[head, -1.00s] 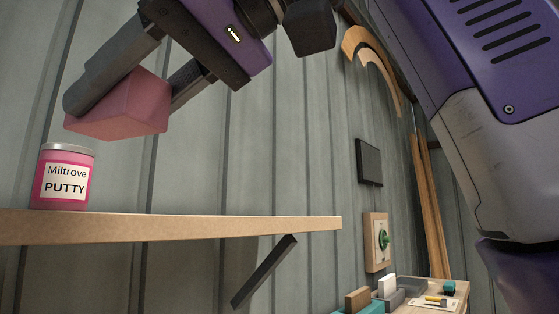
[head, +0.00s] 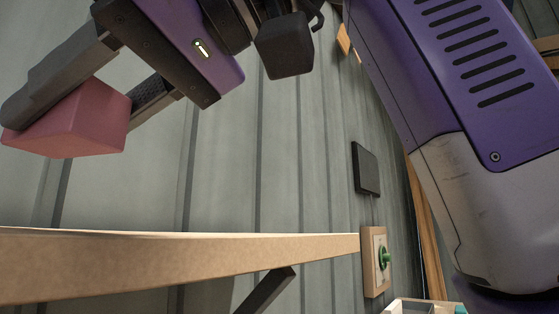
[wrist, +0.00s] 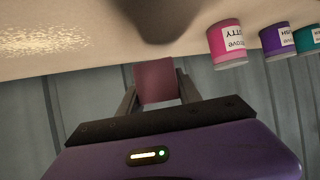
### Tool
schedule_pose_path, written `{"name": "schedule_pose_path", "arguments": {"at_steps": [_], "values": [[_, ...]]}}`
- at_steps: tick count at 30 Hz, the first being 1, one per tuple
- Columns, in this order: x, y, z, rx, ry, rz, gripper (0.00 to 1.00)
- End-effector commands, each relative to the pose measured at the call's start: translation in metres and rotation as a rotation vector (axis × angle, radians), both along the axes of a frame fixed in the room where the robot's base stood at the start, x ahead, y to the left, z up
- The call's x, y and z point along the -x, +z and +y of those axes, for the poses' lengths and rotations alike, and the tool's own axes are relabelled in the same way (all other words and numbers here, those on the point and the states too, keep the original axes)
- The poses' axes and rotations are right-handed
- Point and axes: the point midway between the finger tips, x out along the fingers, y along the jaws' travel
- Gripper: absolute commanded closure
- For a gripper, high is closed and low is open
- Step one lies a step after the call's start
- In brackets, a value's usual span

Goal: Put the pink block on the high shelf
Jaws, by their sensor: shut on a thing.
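The pink block (head: 75,122) is held between the fingers of my gripper (head: 78,108), at the upper left of the head view. It hangs in the air, tilted, and appears above the wooden shelf (head: 180,258) with a gap between. The wrist view shows the block (wrist: 156,82) between both fingers. In that view the shelf surface (wrist: 60,62) fills the top, with a dark soft patch on it that looks like a shadow. Whether the block is over the shelf's depth or in front of it is hard to tell.
In the wrist view a pink putty can (wrist: 227,44), a purple can (wrist: 278,40) and a teal can (wrist: 309,40) stand on the shelf to the right. A black bracket (head: 265,291) is under the shelf. A black panel (head: 366,168) and a green-knobbed plate (head: 376,262) are on the wall.

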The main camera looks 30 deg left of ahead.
Motion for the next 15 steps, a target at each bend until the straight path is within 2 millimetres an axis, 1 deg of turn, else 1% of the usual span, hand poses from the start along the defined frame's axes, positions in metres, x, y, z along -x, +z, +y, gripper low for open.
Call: {"name": "schedule_pose_path", "arguments": {"at_steps": [1,6,10,15], "values": [[0.0,-0.007,0.0,0.0,0.0,0.001,1.0],[0.0,-0.025,0.0,0.001,0.0,0.001,1.0],[-0.001,-0.036,0.0,0.001,-0.001,0.002,1.0],[-0.001,-0.045,0.0,0.001,-0.001,0.002,1.0]]}}
